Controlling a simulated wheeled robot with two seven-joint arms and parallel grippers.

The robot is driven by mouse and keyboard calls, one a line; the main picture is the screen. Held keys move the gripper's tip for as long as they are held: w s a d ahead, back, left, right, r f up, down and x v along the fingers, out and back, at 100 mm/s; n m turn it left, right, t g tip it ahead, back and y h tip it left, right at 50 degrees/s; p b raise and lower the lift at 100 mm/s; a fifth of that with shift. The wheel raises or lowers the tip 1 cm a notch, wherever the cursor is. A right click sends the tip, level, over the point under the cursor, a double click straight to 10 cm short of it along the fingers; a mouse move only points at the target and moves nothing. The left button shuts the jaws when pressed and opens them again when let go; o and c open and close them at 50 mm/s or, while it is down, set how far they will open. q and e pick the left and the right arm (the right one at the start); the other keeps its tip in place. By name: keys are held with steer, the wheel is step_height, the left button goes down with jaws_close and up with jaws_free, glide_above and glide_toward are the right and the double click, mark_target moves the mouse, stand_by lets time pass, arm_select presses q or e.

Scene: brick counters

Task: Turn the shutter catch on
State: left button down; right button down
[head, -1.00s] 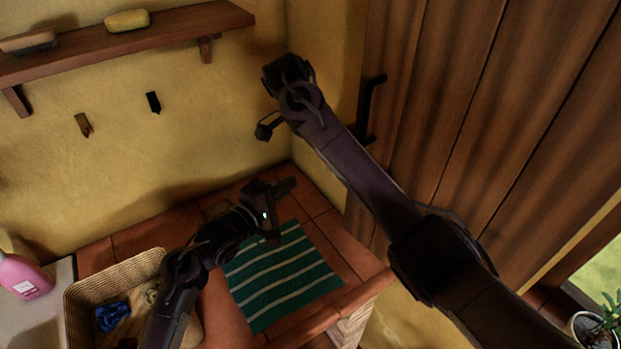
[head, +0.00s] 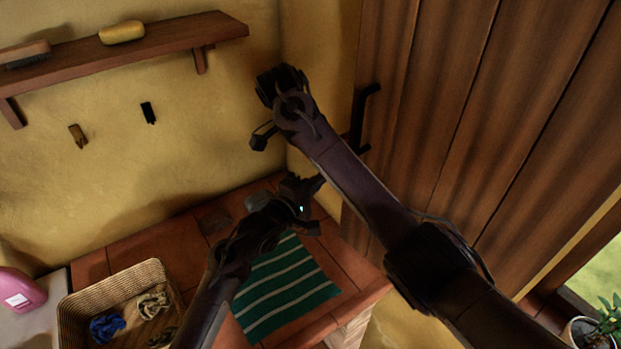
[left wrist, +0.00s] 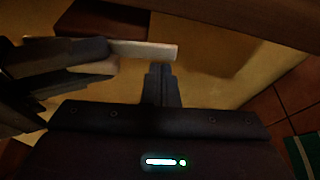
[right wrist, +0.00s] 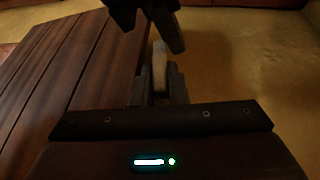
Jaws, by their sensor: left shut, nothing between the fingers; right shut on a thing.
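The wooden plank shutter (head: 470,130) fills the right of the head view. A dark upright fitting (head: 365,112), perhaps the shutter catch, stands on its left edge, beside my right arm. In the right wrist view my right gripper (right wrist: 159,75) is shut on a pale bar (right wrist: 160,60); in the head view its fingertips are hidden. The pale bar also shows in the left wrist view (left wrist: 148,50). I cannot tell whether it belongs to the catch. My left gripper (head: 308,197) is shut and empty above the counter; its fingers (left wrist: 161,75) point toward the bar.
A striped green mat (head: 285,290) lies on the tiled counter. A wicker basket (head: 75,310) with cloths stands at left, near a pink bottle (head: 20,297). A shelf (head: 150,45) holds a brush and a yellow block. A potted plant (head: 590,325) is at lower right.

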steer(key=shift+w+r, duration=0.1)
arm_select(q)
steer(key=shift+s+d+n, duration=0.3)
steer(key=shift+s+d, duration=0.15)
steer(key=shift+s, duration=0.1)
arm_select(e)
steer(key=c, duration=1.6)
jaws_free()
steer(key=shift+o, duration=0.8)
arm_select(q)
steer(key=shift+w+d, duration=0.15)
steer(key=shift+d, duration=0.05)
arm_select(e)
steer(key=shift+d, duration=0.2)
arm_select(q)
steer(key=shift+a, duration=0.25)
arm_select(e)
steer(key=shift+a+y, duration=0.2)
steer(key=shift+y, duration=0.1)
